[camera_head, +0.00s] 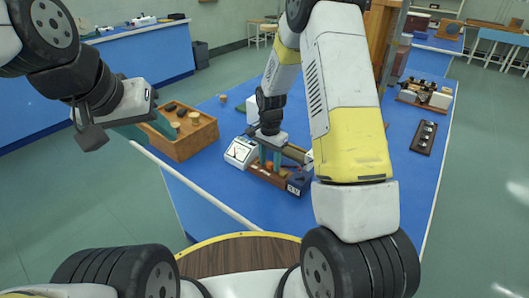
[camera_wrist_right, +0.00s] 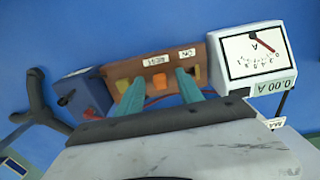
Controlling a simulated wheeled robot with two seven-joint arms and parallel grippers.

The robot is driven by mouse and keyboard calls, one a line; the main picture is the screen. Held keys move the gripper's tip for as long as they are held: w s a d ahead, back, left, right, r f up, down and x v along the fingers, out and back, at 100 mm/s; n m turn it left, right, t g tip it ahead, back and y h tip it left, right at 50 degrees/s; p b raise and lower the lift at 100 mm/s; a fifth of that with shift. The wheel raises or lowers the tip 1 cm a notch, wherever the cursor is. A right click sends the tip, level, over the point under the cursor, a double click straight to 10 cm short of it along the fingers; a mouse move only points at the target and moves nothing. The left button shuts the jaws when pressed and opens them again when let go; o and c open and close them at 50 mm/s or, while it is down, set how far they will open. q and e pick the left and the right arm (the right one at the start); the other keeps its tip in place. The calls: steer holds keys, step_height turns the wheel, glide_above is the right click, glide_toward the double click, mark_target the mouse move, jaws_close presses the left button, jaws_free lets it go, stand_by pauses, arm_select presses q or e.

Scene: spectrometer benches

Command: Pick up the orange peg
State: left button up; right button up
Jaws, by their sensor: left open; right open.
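The orange peg (camera_wrist_right: 159,85) stands on a brown wooden block (camera_wrist_right: 118,72) that carries small labels and other small orange-yellow pieces. My right gripper (camera_wrist_right: 158,84) is open, with its teal fingers on either side of the peg in the right wrist view. I cannot tell whether they touch it. In the head view my right gripper (camera_head: 270,163) points down over the same block (camera_head: 266,179), and the peg is mostly hidden there. My left gripper (camera_head: 160,134) is open and empty, near the left edge of the wooden tray.
A white ammeter (camera_head: 241,152) stands beside the block and also shows in the wrist view (camera_wrist_right: 252,57). A dark blue box (camera_wrist_right: 82,92) adjoins its other end. The wooden tray (camera_head: 184,150) holds several small pieces. The blue bench (camera_head: 212,190) has free room in front.

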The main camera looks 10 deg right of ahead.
mark_target(269, 163)
steer(key=shift+c, duration=0.4)
jaws_close()
steer(key=shift+r, duration=0.1)
steer(key=shift+r, duration=0.55)
step_height(269, 163, up, 2)
steer(key=shift+r, duration=0.15)
steer(key=s+a+r, duration=0.2)
steer(key=s, duration=0.5)
steer(key=s+a+r, duration=0.2)
steer(key=s+a, duration=0.1)
steer(key=s, duration=0.5)
steer(key=shift+r, duration=0.25)
